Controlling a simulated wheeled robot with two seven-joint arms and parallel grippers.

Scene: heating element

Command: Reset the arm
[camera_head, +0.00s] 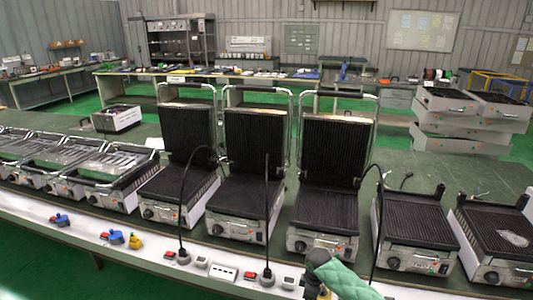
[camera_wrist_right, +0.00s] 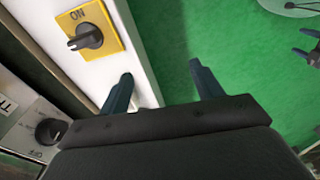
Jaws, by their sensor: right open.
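My right gripper (camera_wrist_right: 162,88) is open and empty in the right wrist view. Its two dark fingers are spread, one over the white bench edge (camera_wrist_right: 140,45) and one over the green floor. A yellow switch plate (camera_wrist_right: 105,22) with a black knob (camera_wrist_right: 86,37) marked ON sits beyond the left finger, apart from it. In the head view my right arm, with a green sleeve (camera_head: 338,278), comes up at the bottom, over the bench front; its fingertips cannot be made out there. My left gripper does not show in the head view.
Several contact grills stand along the bench, three with raised black lids (camera_head: 258,140). Black cables hang over the bench front with red switches and sockets (camera_head: 222,272). Blue plugs (camera_head: 60,220) and a yellow one (camera_head: 135,241) lie left. Green floor (camera_head: 35,255) is clear.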

